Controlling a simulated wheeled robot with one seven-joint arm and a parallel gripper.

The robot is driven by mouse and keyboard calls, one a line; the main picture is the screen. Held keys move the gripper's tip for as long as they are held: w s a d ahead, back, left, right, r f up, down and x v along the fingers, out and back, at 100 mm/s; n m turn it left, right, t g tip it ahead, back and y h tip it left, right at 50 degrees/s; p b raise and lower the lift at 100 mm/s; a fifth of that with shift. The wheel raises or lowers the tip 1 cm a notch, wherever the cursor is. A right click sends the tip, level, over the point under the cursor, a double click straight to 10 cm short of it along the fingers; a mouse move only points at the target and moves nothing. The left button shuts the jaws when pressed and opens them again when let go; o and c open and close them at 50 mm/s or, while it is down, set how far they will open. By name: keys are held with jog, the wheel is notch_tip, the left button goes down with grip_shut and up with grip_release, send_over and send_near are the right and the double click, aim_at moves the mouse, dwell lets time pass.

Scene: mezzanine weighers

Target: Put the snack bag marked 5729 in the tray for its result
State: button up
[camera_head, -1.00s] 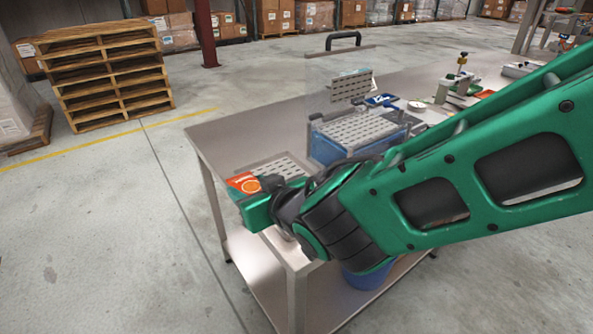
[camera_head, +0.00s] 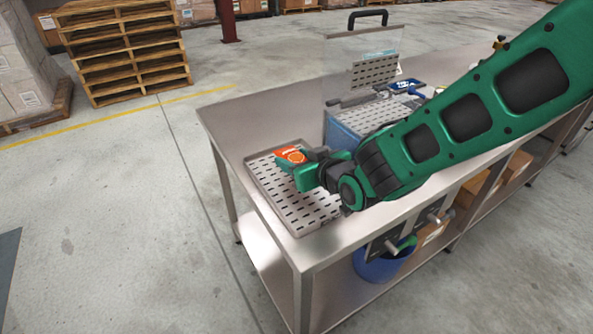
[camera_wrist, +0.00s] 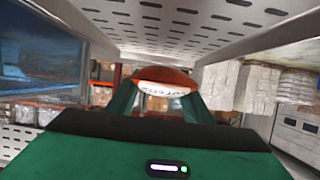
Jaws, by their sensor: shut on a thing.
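My gripper (camera_head: 305,167) is shut on an orange snack bag (camera_head: 291,155), above a slotted metal tray (camera_head: 291,213) at the near left end of the steel bench. In the wrist view the bag (camera_wrist: 165,77) shows between the two green fingers, with part of its lettering visible but not readable as a number. The slotted tray (camera_wrist: 195,22) shows along the top of that view. A gap between bag and tray cannot be judged. A blue bin (camera_head: 341,143) with a slotted top and a clear upright panel stands right of the tray, partly behind my arm.
The steel bench (camera_head: 240,112) has bare room behind the tray. A clear panel with a black handle (camera_head: 367,17) rises over the blue bin. A blue bucket (camera_head: 383,265) hangs below the front edge. Pallets (camera_head: 125,50) stand on the floor beyond.

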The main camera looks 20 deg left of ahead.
jog(key=shift+w+d+f, duration=0.1)
jog(key=shift+w+f, duration=0.25)
jog(key=shift+w, duration=0.05)
jog(key=shift+f, duration=1.9)
jog(key=shift+f, duration=0.1)
jog(key=o, duration=1)
jog(key=shift+o, duration=0.2)
jog(key=v, duration=1.2)
jog(key=shift+w+d, duration=0.1)
